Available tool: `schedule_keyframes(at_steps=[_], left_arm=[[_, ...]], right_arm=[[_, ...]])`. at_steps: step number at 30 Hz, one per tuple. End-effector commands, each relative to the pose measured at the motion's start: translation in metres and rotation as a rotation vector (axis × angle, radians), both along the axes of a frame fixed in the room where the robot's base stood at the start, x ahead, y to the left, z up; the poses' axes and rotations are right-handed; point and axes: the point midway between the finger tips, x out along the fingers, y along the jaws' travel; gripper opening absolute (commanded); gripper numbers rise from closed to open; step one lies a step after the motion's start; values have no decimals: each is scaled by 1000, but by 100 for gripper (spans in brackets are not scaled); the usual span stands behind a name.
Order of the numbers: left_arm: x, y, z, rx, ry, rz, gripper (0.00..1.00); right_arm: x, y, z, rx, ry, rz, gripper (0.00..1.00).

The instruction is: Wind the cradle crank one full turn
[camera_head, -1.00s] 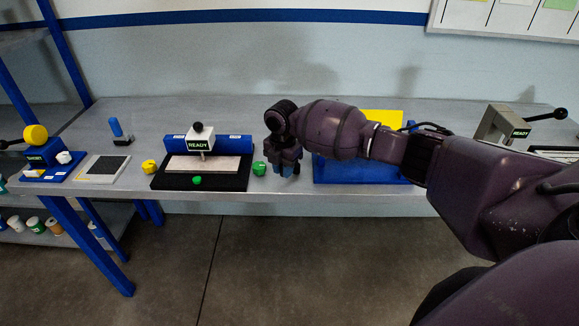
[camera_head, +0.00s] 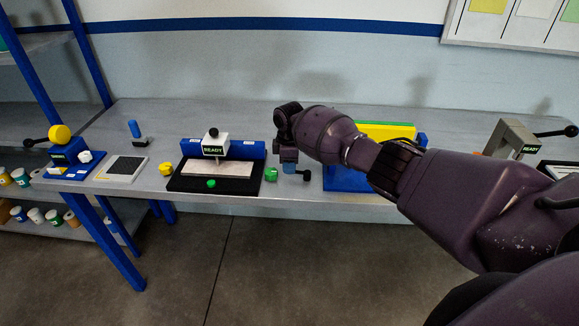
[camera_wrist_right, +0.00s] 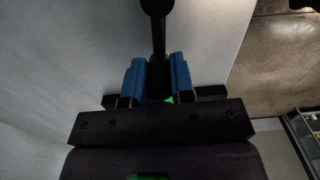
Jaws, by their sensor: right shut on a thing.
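The cradle (camera_head: 345,181) is a blue block at the right middle of the bench, with a yellow piece (camera_head: 386,131) and a green edge at its top. My right gripper (camera_head: 289,167) is beside its left side, fingers pointing down. In the right wrist view its blue fingers (camera_wrist_right: 157,80) are shut on a black bar, which I take for the crank (camera_wrist_right: 158,38). The bar runs up the picture to a wider black end. In the head view a black knob (camera_head: 306,176) shows just right of the fingers. My forearm hides part of the cradle. My left gripper is not in view.
A grey lever device (camera_head: 511,138) stands at the right.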

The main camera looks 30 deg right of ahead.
Motion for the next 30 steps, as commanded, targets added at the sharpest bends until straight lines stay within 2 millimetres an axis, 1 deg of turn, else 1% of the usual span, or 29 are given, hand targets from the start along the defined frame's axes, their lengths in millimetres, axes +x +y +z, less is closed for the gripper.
schedule_keyframes(at_steps=[15,30], left_arm=[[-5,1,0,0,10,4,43],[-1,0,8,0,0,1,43]], right_arm=[[17,-21,1,1,1,-492,0],[21,-47,1,1,2,-966,0]])
